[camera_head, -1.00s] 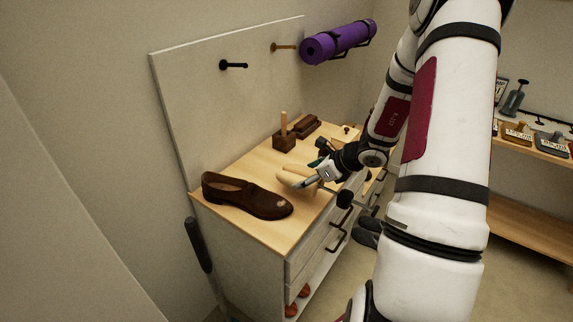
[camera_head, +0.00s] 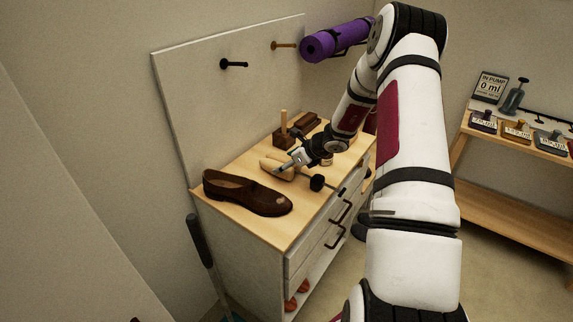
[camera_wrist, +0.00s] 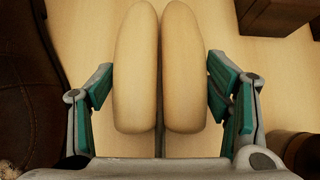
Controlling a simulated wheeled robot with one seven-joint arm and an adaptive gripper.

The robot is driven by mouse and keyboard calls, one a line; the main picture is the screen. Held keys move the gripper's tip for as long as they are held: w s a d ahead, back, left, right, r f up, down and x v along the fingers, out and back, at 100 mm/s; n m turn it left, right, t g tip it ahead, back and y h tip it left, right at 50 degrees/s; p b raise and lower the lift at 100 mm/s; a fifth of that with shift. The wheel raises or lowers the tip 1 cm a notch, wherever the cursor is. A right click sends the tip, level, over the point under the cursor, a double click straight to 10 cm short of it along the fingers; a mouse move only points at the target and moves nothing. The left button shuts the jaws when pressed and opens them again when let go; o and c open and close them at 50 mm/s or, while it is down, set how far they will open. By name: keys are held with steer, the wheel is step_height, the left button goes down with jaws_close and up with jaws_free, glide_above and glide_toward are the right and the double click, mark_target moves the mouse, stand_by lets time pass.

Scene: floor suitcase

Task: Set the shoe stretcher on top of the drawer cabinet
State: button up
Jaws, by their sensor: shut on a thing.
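The shoe stretcher (camera_head: 272,169) is a pale wooden form at the top of the drawer cabinet (camera_head: 238,222), behind the brown shoe. In the wrist view its two rounded halves (camera_wrist: 136,75) lie side by side with a thin rod between them. A dark round knob (camera_head: 317,183) shows at its near end in the head view. My gripper (camera_head: 287,166) is shut on the stretcher, with teal-padded fingers on both sides of it in the wrist view (camera_wrist: 160,95). I cannot tell whether the stretcher touches the cabinet top or hangs just above it.
The brown shoe (camera_head: 247,193) lies at the cabinet's left front, close to the stretcher. A dark wooden block with an upright handle (camera_head: 285,135) and a dark brush-like block (camera_head: 306,120) stand behind.

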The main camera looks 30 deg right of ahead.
steer(key=shift+f, duration=0.2)
steer(key=o, duration=1.7)
steer(key=shift+f, duration=0.15)
steer(key=shift+c, duration=0.2)
